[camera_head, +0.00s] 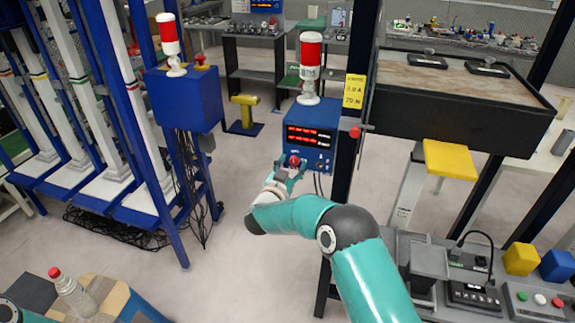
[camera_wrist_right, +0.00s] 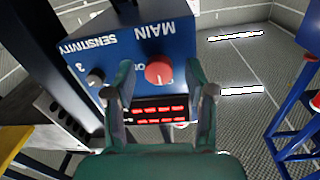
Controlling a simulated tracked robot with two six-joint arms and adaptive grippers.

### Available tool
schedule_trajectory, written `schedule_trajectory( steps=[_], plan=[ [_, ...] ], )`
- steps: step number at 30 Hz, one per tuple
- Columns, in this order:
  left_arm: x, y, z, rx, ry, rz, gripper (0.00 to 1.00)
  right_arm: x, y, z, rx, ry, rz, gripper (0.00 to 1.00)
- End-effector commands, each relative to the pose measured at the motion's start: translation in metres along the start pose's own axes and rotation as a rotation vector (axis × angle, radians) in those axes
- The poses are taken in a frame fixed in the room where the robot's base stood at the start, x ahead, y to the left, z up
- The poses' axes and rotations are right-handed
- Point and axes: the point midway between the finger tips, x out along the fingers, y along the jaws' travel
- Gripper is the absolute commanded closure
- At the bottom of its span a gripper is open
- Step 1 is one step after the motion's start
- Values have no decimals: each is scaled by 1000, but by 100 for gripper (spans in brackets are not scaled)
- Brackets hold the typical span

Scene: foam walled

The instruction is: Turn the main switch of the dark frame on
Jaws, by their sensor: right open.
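The main switch is a red round knob (camera_wrist_right: 158,72) under the upside-down word MAIN on a blue control box (camera_wrist_right: 150,35) in the right wrist view. In the head view this box (camera_head: 318,115) is fixed beside the black post of the dark frame (camera_head: 356,110), and the red knob (camera_head: 294,160) is at its lower left. My right gripper (camera_head: 290,174) is at the knob; in the wrist view its open fingers (camera_wrist_right: 160,84) stand on either side of it, with gaps. I cannot tell the knob's set position. My left gripper is not in view.
A smaller black SENSITIVITY knob (camera_wrist_right: 95,76) sits beside the main one. Red displays (camera_head: 310,136) are lit on the box, and a red-and-white beacon (camera_head: 310,65) stands on top. A similar blue box (camera_head: 184,98) is on the blue frame.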

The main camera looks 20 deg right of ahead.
Motion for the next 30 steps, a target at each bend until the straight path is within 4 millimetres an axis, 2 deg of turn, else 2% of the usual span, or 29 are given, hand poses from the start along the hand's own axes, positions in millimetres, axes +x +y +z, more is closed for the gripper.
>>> schedule_trajectory(
  steps=[5, 15, 16, 17, 23, 30],
  plan=[
    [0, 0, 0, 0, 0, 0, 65, 0, 0, 0, 0, 0, -1, 45],
    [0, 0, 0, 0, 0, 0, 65, -1, -1, 0, 0, 0, -2, 100],
    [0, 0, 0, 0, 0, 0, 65, -1, -1, 0, 0, 0, -2, 100],
    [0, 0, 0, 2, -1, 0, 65, -9, -13, 2, 2, -1, -6, 100],
    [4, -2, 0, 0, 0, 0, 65, -3, -7, 2, 15, -2, -11, 100],
    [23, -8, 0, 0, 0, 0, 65, -2, -5, 4, 102, -5, -11, 100]
  ],
)
